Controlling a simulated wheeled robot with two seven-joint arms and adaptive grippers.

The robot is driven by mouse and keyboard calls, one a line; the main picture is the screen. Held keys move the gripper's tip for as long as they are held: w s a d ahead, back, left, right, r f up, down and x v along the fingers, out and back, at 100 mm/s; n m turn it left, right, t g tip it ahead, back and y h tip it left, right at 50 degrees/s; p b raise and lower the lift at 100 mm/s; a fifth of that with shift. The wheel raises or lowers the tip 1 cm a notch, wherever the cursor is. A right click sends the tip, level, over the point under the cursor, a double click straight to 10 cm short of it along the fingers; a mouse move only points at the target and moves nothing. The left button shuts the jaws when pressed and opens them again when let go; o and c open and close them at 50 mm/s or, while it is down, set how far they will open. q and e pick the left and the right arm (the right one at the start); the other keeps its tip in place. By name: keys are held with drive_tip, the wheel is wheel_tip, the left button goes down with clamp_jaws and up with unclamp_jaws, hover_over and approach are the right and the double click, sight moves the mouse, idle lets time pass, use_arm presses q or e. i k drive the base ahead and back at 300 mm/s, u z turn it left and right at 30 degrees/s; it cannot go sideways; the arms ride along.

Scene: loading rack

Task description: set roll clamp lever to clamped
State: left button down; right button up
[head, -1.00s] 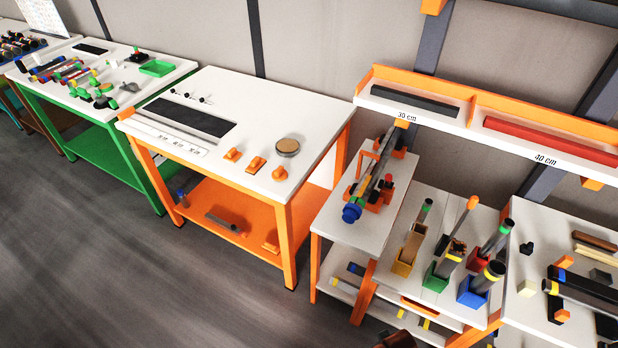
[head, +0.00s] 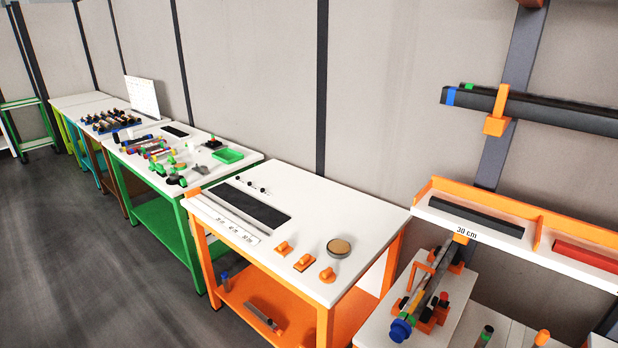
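An orange fixture (head: 441,312) stands on the small white table at the lower right of the head view. A dark roll with a blue end knob (head: 400,330) lies tilted across it. An orange bracket-like bar (head: 417,268) stands up beside the roll; it may be the clamp lever, but I cannot tell its setting from here. Neither of my grippers is in view.
An orange-framed table (head: 300,205) stands left of the fixture, with small orange blocks and a round dish (head: 340,247) on top. A 30 cm shelf (head: 478,232) is behind the fixture. Green-framed table (head: 190,196) is farther left. Grey floor (head: 110,275) is clear at lower left.

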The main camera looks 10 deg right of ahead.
sight(444, 299)
drive_tip(key=z, duration=1.3)
drive_tip(key=k, duration=1.3)
drive_tip(key=u, duration=0.8)
drive_tip(key=i, duration=0.95)
drive_tip(key=z, duration=0.55)
drive_tip(key=i, duration=0.5)
drive_tip(key=z, duration=0.05)
